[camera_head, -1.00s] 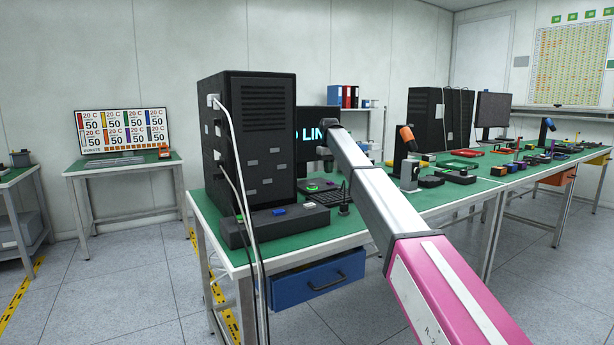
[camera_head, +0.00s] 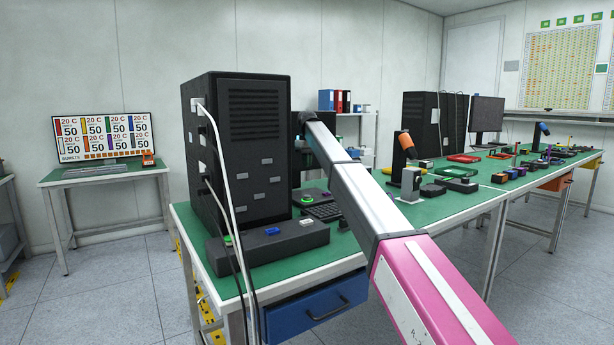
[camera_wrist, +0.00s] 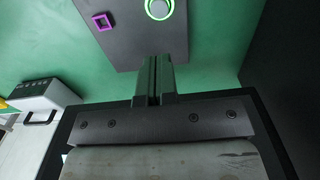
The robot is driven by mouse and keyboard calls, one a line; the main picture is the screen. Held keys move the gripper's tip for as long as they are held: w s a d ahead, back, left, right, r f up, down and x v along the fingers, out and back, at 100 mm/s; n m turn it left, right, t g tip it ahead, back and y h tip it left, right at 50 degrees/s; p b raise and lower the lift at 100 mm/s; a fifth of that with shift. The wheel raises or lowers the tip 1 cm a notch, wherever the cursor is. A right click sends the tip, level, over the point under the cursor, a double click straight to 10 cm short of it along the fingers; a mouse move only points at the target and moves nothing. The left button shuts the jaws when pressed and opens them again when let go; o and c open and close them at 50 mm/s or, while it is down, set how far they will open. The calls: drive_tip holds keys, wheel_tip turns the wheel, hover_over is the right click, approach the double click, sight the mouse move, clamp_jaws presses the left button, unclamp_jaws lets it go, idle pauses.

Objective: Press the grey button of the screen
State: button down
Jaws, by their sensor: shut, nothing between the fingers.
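In the wrist view, a dark box carries a round grey button (camera_wrist: 158,8) with a lit green ring, cut by the top edge. A purple square (camera_wrist: 102,21) sits to its left. My gripper (camera_wrist: 155,60) is shut and empty, its fingertips just below the grey button in the picture, over the box's near edge. The gap to the box is hard to judge. My gripper cannot be made out there.
A black computer tower (camera_head: 240,150) stands left of the screen, with cables. A dark block with coloured buttons (camera_head: 267,246) lies before it. A keyboard (camera_head: 326,211) is beside the button. A lamp with an orange head (camera_head: 404,142) stands farther right on the green bench (camera_head: 440,212).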

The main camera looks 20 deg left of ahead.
sight(307, 196)
wheel_tip(307, 196, down, 13)
idle(0.4)
drive_tip(key=shift+s+d+f, duration=0.1)
drive_tip(key=shift+s+f, duration=0.05)
drive_tip(key=shift+f, duration=1.05)
wheel_tip(307, 196, up, 15)
